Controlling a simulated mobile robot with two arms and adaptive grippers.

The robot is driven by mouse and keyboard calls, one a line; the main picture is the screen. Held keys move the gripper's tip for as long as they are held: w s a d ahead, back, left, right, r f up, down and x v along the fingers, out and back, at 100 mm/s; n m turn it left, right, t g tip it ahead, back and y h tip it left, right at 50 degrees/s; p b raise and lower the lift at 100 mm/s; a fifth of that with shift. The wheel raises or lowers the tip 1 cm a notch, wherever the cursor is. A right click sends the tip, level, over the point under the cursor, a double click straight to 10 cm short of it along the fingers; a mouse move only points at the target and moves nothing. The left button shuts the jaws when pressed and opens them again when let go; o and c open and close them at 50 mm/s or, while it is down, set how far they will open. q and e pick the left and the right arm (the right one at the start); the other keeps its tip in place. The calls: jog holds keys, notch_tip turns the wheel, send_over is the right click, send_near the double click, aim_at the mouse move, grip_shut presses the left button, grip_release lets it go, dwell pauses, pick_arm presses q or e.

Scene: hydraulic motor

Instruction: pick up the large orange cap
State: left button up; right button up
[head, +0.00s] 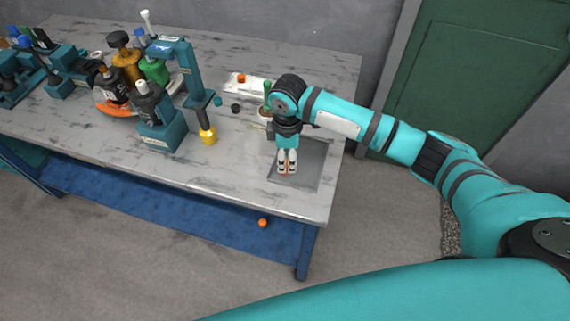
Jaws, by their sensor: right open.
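A small orange cap-like piece (241,78) sits on a pale plate towards the back of the table. Another orange piece (262,223) lies lower down, on the blue shelf under the table. I cannot tell from size alone which is the large orange cap. My right gripper (287,171) points down over the grey mat (311,172) at the table's right end, its fingers open and close to the mat. Small orange-red traces show at its fingertips, too small to identify. My left gripper is out of view.
The pale table (225,175) holds a teal press-like stand (163,136), a yellow funnel-like piece (208,136), a small black piece (235,108) and several bottles on a round tray at the left. A green door (480,85) stands behind.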

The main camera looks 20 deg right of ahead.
jog(key=shift+f, duration=1.55)
jog(key=shift+c, duration=0.3)
jog(key=c, duration=0.3)
jog(key=shift+w+r, duration=0.1)
jog(key=shift+r, duration=0.05)
